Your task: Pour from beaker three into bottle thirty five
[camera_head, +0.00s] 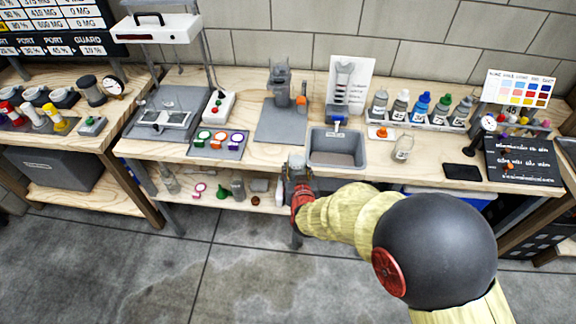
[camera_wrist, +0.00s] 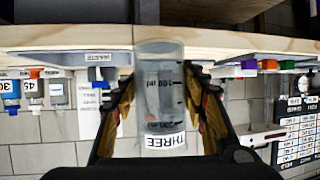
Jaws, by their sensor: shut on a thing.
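My gripper (camera_wrist: 160,110) is shut on a clear beaker (camera_wrist: 158,75) with a scale and a label reading THREE, upside down in the wrist view. In the head view my gripper (camera_head: 299,188) is at the bench's front edge, left of the grey basin; the beaker there is small and hard to make out. Several capped bottles stand in a rack at the back right, among them a blue one (camera_head: 421,107). The wrist view shows a blue bottle (camera_wrist: 11,92) labelled 30 and a bottle labelled 45 (camera_wrist: 33,92). I cannot make out a label reading 35.
A grey basin (camera_head: 338,158) is set at the bench front, marked WASTE in the wrist view (camera_wrist: 62,59). A small glass jar (camera_head: 403,149) stands right of it. A grey stand (camera_head: 282,88) is behind my gripper. A lower shelf (camera_head: 232,197) holds small items.

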